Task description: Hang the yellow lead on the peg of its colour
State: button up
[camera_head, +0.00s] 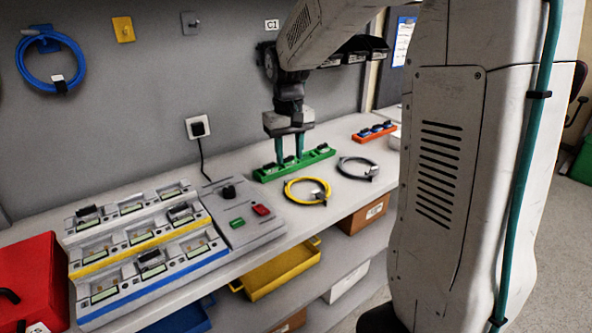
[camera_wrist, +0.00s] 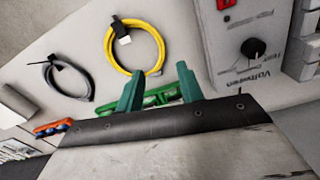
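The yellow lead (camera_head: 287,190) lies coiled on the bench in front of a green strip; its ring also shows in the wrist view (camera_wrist: 160,50), with a dark plug and white tag at its upper edge. My gripper (camera_head: 289,160) points down over the green strip, just behind the yellow lead. Its two green fingers (camera_wrist: 160,82) stand apart with nothing held between them. The yellow peg plate (camera_head: 123,30) is on the wall at upper left, bare. It lies between a blue plate (camera_head: 42,34) holding a coiled blue lead (camera_head: 74,48) and a bare grey plate (camera_head: 190,23).
A grey lead (camera_head: 343,172) lies right of the yellow one. The green strip (camera_head: 268,175) carries dark parts. A grey tester box (camera_head: 245,235) and tiered pump racks (camera_head: 150,245) fill the bench's left. A red case (camera_head: 35,275) stands at far left. A yellow bin (camera_head: 280,275) is below.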

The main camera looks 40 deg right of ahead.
jog(key=s+a+r, duration=0.3)
jog(key=s+a, duration=0.1)
jog(key=s, duration=0.3)
jog(key=s+a+r, duration=0.3)
jog(key=s, duration=0.4)
jog(key=s+a, duration=0.1)
jog(key=s, duration=0.5)
jog(key=s+a+f+n+t, duration=0.1)
jog(key=s+a, duration=0.1)
jog(key=s, duration=0.5)
jog(key=shift+s+a+f+n, duration=0.25)
jog(key=shift+s+f+n, duration=0.05)
